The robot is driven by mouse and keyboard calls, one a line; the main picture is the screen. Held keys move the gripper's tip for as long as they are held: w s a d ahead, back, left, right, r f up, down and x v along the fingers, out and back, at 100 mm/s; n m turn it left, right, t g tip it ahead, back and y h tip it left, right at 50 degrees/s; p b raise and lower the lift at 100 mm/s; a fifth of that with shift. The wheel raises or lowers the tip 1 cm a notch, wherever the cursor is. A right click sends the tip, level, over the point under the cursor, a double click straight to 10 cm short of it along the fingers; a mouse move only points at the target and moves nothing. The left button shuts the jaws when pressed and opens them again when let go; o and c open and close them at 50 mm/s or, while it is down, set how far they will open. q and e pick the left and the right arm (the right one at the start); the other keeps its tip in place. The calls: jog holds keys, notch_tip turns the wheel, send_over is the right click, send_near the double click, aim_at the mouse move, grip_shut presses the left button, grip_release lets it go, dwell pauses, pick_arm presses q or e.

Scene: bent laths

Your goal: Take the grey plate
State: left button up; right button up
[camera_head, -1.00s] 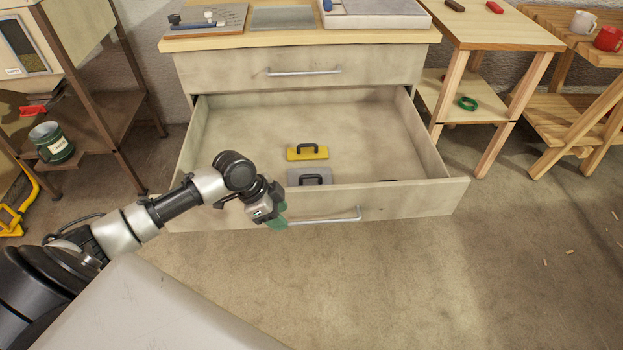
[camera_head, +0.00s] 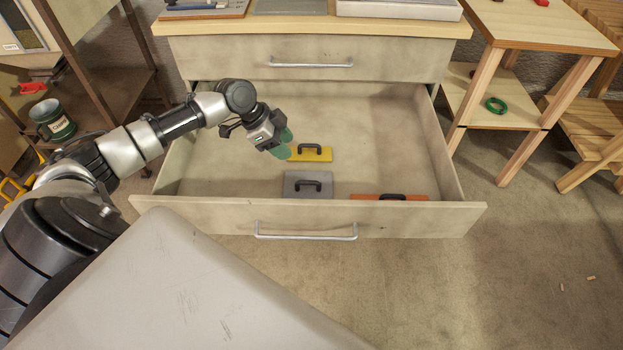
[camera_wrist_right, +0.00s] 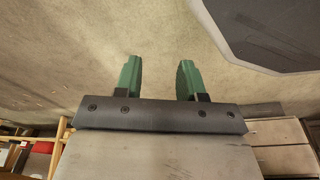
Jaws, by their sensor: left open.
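The grey plate (camera_head: 307,184) lies in the open lower drawer, near its front wall, with a black handle on top. My left gripper (camera_head: 284,145) is open, with green fingertips, above the drawer. It is up and to the left of the grey plate in the head view, in front of the left end of a yellow plate (camera_head: 316,154), and apart from the grey plate. My right gripper (camera_wrist_right: 160,78) shows only in the right wrist view. Its two green fingers stand apart with nothing between them.
The drawer (camera_head: 400,217) is pulled out, its front wall nearest me. An orange plate (camera_head: 372,197) with a black handle is partly hidden behind that wall. The drawer's right side is free. A wooden side table (camera_head: 540,28) stands right, a brown shelf (camera_head: 100,75) left.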

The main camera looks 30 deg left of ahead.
pick_arm(q)
notch_tip(320, 180, down, 3)
jog(key=b, duration=0.6)
send_near(308, 183)
jog(key=b+x, duration=0.1)
jog(key=x, duration=0.3)
jog(key=shift+b+x, duration=0.35)
jog(key=shift+x, duration=0.5)
jog(key=b+x, duration=0.1)
jog(key=x, duration=0.3)
jog(key=shift+w+a+f, duration=0.15)
jog(key=shift+w+f, duration=0.05)
jog(key=shift+f, duration=0.2)
grip_shut()
pick_arm(e)
jog(key=w+r+t, duration=0.1)
jog(key=w+r, duration=0.1)
jog(key=r, duration=0.9)
jog(key=w+r+t, duration=0.1)
jog(key=w+r, duration=0.1)
jog(key=r, duration=0.8)
jog(key=shift+w+a+r, duration=0.25)
jog(key=shift+a+r, duration=0.05)
jog(key=shift+r, duration=0.1)
